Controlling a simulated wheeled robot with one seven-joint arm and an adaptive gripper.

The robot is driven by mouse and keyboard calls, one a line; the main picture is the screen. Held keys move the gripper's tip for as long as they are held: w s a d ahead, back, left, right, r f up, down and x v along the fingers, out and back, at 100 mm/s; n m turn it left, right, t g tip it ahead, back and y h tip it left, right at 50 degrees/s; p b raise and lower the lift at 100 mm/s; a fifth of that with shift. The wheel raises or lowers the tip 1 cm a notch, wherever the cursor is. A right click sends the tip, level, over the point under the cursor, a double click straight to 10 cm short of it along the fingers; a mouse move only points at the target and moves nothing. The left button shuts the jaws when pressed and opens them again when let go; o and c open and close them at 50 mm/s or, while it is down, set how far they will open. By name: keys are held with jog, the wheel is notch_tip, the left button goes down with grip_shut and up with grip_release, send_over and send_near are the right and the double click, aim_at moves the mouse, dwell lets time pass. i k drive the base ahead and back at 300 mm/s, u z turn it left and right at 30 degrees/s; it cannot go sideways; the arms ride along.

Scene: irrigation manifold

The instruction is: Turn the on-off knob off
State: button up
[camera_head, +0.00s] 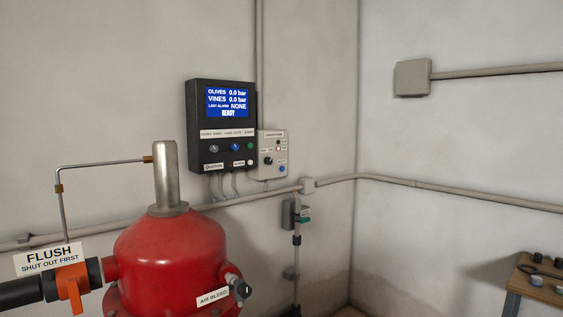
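A dark control panel (193,122) hangs on the back wall with a lit blue screen (228,101) that reads READY. Below the screen are a grey knob (214,148), a blue knob (235,147) and a green button (250,146). A smaller light grey box (284,137) beside it on the right carries a black knob (268,160), small red parts and a blue button (282,168). The small labels are too blurred to show which knob is the on-off knob or how it is set. My gripper is not in view.
A red tank (165,255) stands in front, below and left of the panels. An orange valve handle (70,283) with a FLUSH sign (50,259) is at its left. A workbench (535,280) with small parts is at lower right. Conduit (390,180) runs along the walls.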

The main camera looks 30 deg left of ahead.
aim_at(269, 161)
jog(key=u, duration=0.45)
jog(key=i, duration=0.8)
jog(key=u, duration=0.7)
